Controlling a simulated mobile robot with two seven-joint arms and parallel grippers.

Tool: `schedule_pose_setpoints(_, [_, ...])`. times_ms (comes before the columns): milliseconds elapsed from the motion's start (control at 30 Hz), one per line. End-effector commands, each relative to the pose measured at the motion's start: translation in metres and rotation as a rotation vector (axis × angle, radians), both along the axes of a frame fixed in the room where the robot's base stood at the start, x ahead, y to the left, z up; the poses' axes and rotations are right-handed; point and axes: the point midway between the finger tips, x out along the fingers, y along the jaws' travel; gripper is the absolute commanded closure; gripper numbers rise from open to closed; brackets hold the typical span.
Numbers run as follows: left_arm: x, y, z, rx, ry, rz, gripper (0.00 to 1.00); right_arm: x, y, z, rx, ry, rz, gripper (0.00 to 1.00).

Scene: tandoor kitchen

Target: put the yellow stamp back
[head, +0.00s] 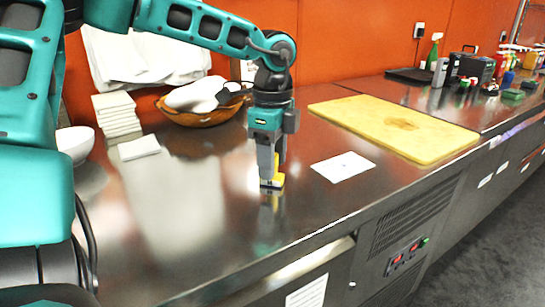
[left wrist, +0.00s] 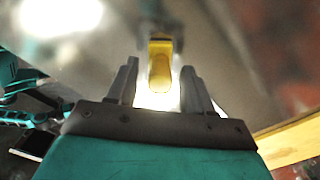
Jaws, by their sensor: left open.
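The yellow stamp (head: 277,181) stands on the steel counter, close to its front edge. My left gripper (head: 270,182) points straight down over it, with its fingertips low at the stamp's level. In the left wrist view the yellow stamp (left wrist: 160,70) lies between the two open fingers of my left gripper (left wrist: 160,82), with a gap on each side. The stamp's underside is hidden. My right gripper is not in view.
A white card (head: 343,166) lies on the counter right of the stamp. Beyond it is a yellow cutting board (head: 395,125). A brown basket (head: 205,114), stacked white tiles (head: 117,114) and a white bowl (head: 75,144) stand behind and left. Bare steel lies left of the gripper.

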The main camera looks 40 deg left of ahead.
Motion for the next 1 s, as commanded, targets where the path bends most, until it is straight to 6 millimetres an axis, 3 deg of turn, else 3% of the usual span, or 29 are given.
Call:
schedule_pose_setpoints(233, [0.001, 0.0, 0.016, 0.001, -0.004, 0.001, 0.49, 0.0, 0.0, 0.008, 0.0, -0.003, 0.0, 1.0])
schedule_pose_setpoints(500, [0.001, 0.0, 0.076, 0.002, -0.005, 0.001, 0.49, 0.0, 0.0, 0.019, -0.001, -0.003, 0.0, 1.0])
schedule_pose_setpoints(700, [0.0, 0.0, 0.109, 0.002, -0.002, 0.001, 0.49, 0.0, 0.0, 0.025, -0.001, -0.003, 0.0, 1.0])
schedule_pose_setpoints(1000, [0.0, 0.0, 0.124, 0.0, 0.001, 0.0, 0.49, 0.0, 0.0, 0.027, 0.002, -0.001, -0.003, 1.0])
